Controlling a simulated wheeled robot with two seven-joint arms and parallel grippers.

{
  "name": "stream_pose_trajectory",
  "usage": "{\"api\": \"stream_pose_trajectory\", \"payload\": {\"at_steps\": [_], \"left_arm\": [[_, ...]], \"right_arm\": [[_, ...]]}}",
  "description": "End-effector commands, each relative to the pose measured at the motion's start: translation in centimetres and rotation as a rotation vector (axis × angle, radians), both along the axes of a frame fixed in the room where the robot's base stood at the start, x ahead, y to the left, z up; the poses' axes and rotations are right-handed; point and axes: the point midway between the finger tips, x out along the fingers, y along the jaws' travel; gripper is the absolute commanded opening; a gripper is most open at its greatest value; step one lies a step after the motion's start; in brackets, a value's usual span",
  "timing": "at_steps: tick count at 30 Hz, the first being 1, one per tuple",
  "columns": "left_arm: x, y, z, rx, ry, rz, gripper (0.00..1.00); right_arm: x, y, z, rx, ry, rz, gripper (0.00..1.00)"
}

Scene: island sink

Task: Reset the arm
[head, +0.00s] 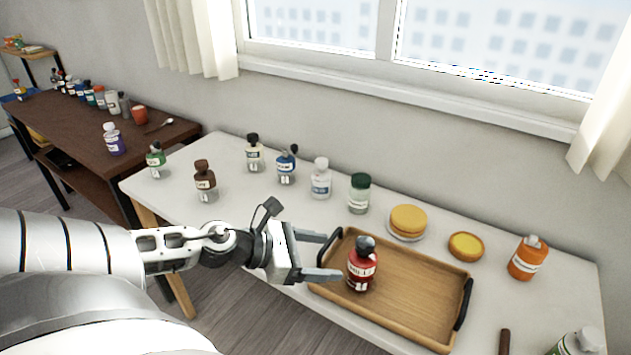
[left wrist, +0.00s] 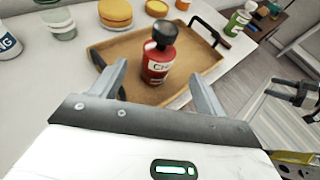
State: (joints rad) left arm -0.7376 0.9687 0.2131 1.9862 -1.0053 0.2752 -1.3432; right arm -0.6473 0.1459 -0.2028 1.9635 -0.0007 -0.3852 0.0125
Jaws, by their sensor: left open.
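My left arm reaches in from the left in the head view. Its gripper (head: 328,256) is open, with its fingers pointing at a red bottle (head: 361,266) with a dark cap. The bottle stands upright on the left part of a wooden tray (head: 420,300) with black handles. In the left wrist view the red bottle (left wrist: 160,55) stands beyond and between the open fingertips (left wrist: 160,82), with nothing gripped. Whether the fingertips reach beside the bottle is hard to tell. My right gripper is not clearly seen in the head view; dark gripper-like parts (left wrist: 292,92) show at the right edge of the left wrist view.
The white table (head: 232,222) holds several bottles along the back, including a brown one (head: 205,181) and a green-capped jar (head: 359,194). Stacked yellow rounds (head: 408,221) and an orange bottle (head: 528,258) stand behind the tray. A dark wooden table (head: 75,125) with bottles is at left.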

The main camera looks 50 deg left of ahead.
Motion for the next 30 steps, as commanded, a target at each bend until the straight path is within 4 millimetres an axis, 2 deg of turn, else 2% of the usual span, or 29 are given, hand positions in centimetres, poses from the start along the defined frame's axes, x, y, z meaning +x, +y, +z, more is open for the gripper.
{"api": "stream_pose_trajectory", "payload": {"at_steps": [5, 23, 26, 29, 30], "left_arm": [[-0.7, 0.5, 0.3, 0.002, 0.000, 0.001, 0.74], [-0.6, 0.4, 0.4, -0.022, -0.002, 0.023, 0.74], [0.0, 0.3, 1.1, -0.160, -0.003, 0.156, 0.74], [0.6, 0.7, 2.0, -0.455, 0.010, 0.429, 0.74], [0.7, 1.1, 2.1, -0.613, 0.026, 0.568, 0.74]], "right_arm": [[-0.2, -0.1, -0.1, 0.002, 0.011, -0.011, 0.77], [-0.3, 0.0, -0.1, 0.006, 0.010, -0.012, 0.77], [-0.3, 0.0, -0.1, 0.006, 0.010, -0.012, 0.77], [-0.3, 0.1, -0.1, 0.006, 0.011, -0.012, 0.77], [-0.3, 0.1, -0.1, 0.007, 0.011, -0.011, 0.77]]}}
